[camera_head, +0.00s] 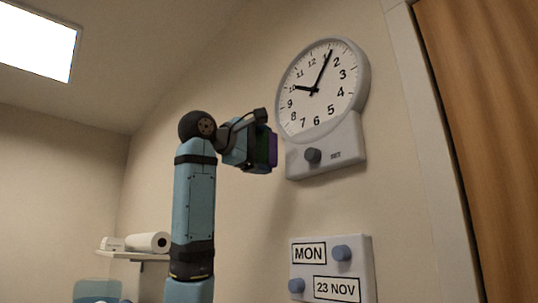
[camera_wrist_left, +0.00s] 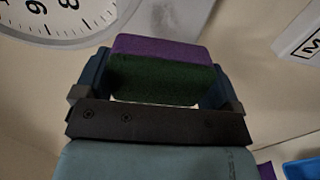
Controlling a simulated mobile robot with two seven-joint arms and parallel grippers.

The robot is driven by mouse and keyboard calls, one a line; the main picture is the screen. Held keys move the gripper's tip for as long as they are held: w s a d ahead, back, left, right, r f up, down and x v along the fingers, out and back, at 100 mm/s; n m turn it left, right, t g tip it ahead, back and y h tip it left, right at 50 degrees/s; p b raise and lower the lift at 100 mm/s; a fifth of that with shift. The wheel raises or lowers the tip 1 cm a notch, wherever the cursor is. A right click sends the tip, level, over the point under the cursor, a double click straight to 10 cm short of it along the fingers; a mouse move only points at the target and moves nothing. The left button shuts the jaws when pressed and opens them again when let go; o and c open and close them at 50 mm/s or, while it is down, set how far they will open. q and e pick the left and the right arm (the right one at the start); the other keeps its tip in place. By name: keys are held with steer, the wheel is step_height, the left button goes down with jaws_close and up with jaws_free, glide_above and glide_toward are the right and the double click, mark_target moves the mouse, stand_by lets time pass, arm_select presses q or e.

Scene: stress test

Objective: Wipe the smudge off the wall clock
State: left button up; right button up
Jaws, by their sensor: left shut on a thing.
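The wall clock (camera_head: 328,98) hangs high on the wall, with a round white face, black hands and a grey lower housing with a dark knob (camera_head: 313,156). I cannot make out a smudge on the part that shows. My left gripper (camera_head: 261,148) is shut on a purple and green sponge (camera_head: 272,147), left of the clock's housing and seemingly apart from it. In the left wrist view the sponge (camera_wrist_left: 160,72) sits between both fingers, purple layer outermost. Part of the clock face (camera_wrist_left: 62,14) shows at top left there. My right gripper is in neither view.
A calendar panel (camera_head: 331,252) reading MON and 23 NOV, with two blue-grey knobs, is on the wall below the clock. A wooden door (camera_head: 490,120) stands at right. A shelf (camera_head: 133,255) with a white roll (camera_head: 148,242) is at lower left.

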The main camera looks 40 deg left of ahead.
arm_select(q)
steer(key=shift+s, duration=0.15)
steer(key=shift+s+a+b, duration=0.1)
steer(key=shift+s+b, duration=0.2)
steer(key=shift+s, duration=1.2)
steer(key=shift+w, duration=0.2)
steer(key=shift+w+r, duration=0.1)
steer(key=shift+w, duration=0.3)
steer(key=w, duration=0.1)
steer(key=w+p, duration=0.1)
steer(key=w, duration=0.3)
steer(key=shift+d, duration=0.25)
steer(key=shift+w+p, duration=0.25)
steer(key=shift+p, duration=0.05)
